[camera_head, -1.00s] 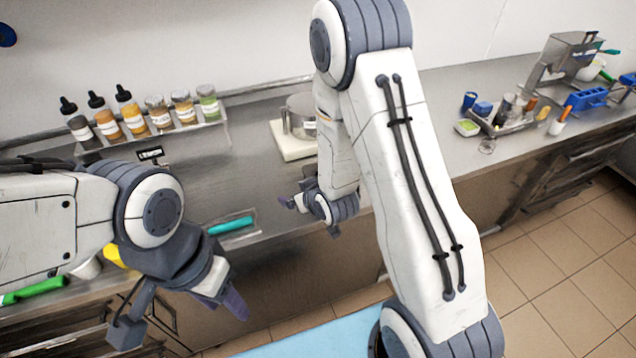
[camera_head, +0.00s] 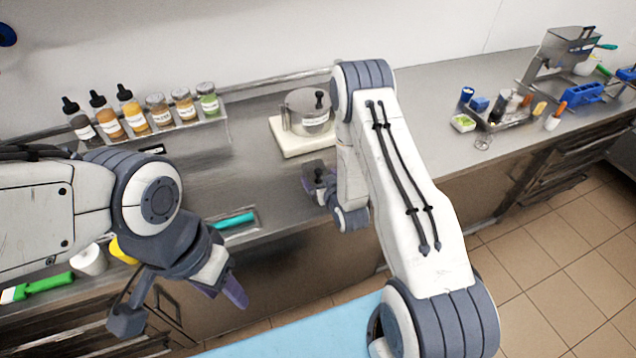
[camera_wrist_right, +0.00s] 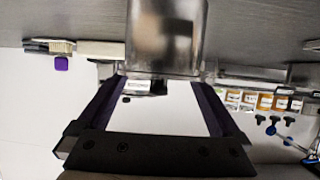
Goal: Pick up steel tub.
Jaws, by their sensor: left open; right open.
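The steel tub (camera_head: 302,114) is a round, shiny metal pot with a white label, upright on a white slab at the back of the counter. My right arm's upper part stands just to its right. My right gripper (camera_head: 312,184) is in front of the tub, nearer the counter's front edge, open and apart from it. In the right wrist view, which looks upside down, the tub (camera_wrist_right: 166,35) shows ahead between the spread purple fingers of my right gripper (camera_wrist_right: 157,88). My left gripper (camera_head: 222,290) is open and empty in front of the counter, at the lower left.
A rack of bottles and jars (camera_head: 150,125) stands left of the tub. A teal-handled tool (camera_head: 233,220) lies near the front edge. A tray of small items (camera_head: 505,118) and a steel machine (camera_head: 562,55) stand at the right. The counter between tub and tray looks clear.

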